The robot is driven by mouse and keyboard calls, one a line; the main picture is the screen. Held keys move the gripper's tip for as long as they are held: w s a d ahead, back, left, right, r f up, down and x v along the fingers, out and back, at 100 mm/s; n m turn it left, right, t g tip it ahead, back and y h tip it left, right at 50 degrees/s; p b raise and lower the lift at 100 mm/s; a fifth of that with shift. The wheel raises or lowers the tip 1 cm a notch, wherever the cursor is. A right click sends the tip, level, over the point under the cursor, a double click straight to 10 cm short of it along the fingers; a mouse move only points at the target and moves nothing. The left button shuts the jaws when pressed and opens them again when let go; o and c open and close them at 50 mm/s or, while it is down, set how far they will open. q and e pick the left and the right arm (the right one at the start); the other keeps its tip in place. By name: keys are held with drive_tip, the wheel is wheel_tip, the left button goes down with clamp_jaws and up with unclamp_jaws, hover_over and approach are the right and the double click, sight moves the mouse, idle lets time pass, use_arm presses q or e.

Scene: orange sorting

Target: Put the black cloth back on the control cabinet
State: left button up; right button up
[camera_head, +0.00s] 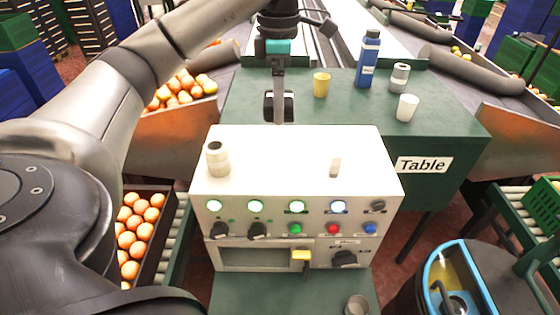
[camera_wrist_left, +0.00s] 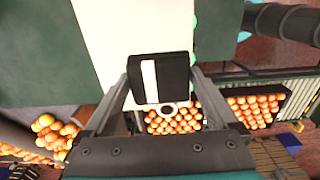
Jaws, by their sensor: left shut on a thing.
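My left gripper (camera_head: 279,98) hangs at the far edge of the control cabinet (camera_head: 300,148), above its top in the picture. It is shut on the black cloth, a small dark folded piece with a white stripe. In the left wrist view the cloth (camera_wrist_left: 176,78) sits between the two fingers, with the cabinet's white top behind it. The cabinet is a white box with lit buttons, knobs and a yellow-handled switch on its front. I cannot tell how high the cloth is above the top. My right gripper is not in view.
A beige cylinder (camera_head: 217,159) and a small white piece (camera_head: 335,167) stand on the cabinet top, with clear space between them. On the green table (camera_head: 250,92) behind are a yellow cup (camera_head: 321,84), a blue bottle (camera_head: 368,60), a metal container (camera_head: 399,77) and a white cup (camera_head: 406,107).

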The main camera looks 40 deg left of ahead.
sight(279, 169)
use_arm(q)
wheel_tip(279, 169, down, 15)
drive_tip(key=shift+f+b, duration=0.2)
drive_tip(key=shift+b, duration=0.3)
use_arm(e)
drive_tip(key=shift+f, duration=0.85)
use_arm(q)
drive_tip(key=shift+f, duration=0.15)
drive_tip(key=o, duration=1)
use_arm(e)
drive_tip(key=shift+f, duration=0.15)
use_arm(q)
drive_tip(key=shift+r, duration=0.5)
wheel_tip(279, 169, up, 11)
drive_tip(key=shift+r+p, duration=0.2)
drive_tip(key=shift+p, duration=0.25)
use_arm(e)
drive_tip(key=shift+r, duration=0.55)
